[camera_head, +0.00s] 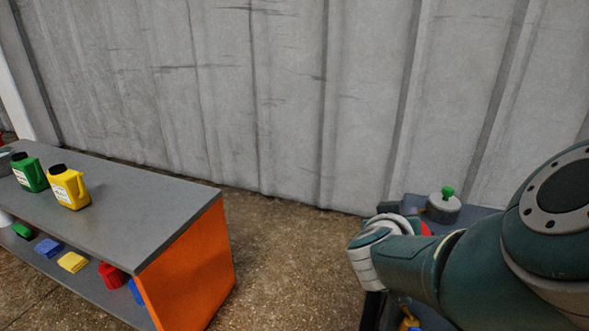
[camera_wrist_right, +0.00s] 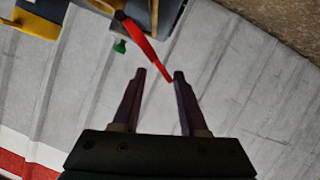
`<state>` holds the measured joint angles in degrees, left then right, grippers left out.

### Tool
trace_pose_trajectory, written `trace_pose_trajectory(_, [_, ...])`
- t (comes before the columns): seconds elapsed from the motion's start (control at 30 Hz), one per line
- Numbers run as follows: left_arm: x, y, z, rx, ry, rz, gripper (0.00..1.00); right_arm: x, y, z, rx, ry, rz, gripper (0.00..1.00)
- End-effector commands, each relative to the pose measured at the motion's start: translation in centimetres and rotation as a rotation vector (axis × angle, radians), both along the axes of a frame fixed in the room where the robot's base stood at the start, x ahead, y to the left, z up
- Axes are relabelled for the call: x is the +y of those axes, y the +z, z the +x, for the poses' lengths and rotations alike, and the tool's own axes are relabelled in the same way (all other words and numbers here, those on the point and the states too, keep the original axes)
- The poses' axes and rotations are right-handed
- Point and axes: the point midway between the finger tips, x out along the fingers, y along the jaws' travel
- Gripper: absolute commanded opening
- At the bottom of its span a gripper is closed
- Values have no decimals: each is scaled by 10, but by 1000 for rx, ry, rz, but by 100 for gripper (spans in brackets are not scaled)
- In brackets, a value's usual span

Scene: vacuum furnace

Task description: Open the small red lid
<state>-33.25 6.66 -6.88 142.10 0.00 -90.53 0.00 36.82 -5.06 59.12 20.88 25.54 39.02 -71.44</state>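In the right wrist view a narrow red part (camera_wrist_right: 147,47), which looks like the small red lid or its handle seen edge-on, slants from a dark mount toward my right gripper (camera_wrist_right: 160,74). The gripper is open, with its two fingers apart. The red part's lower end shows between the fingertips, near the right one; I cannot tell whether they touch. In the head view only a small red patch (camera_head: 426,229) shows behind my right arm, which hides most of that area. My left gripper is not in view.
A grey cylinder with a green knob (camera_head: 447,192) stands beside the red patch. A grey bench (camera_head: 130,185) with an orange side stands at left, holding green (camera_head: 30,173) and yellow (camera_head: 69,187) jugs. A corrugated wall (camera_head: 290,90) closes the back. Floor between is clear.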

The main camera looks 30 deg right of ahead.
Motion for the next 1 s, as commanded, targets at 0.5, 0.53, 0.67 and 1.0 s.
trace_pose_trajectory(0.5, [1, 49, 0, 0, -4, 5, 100, 41, 28, -26, 3, 2, 0, 42])
trace_pose_trajectory(0.53, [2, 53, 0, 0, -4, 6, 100, 46, 29, -29, 2, 2, -1, 42])
trace_pose_trajectory(0.67, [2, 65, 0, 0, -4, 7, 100, 64, 35, -41, 1, 0, -1, 42])
trace_pose_trajectory(1.0, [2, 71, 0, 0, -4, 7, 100, 78, 37, -50, 0, 0, -2, 42])
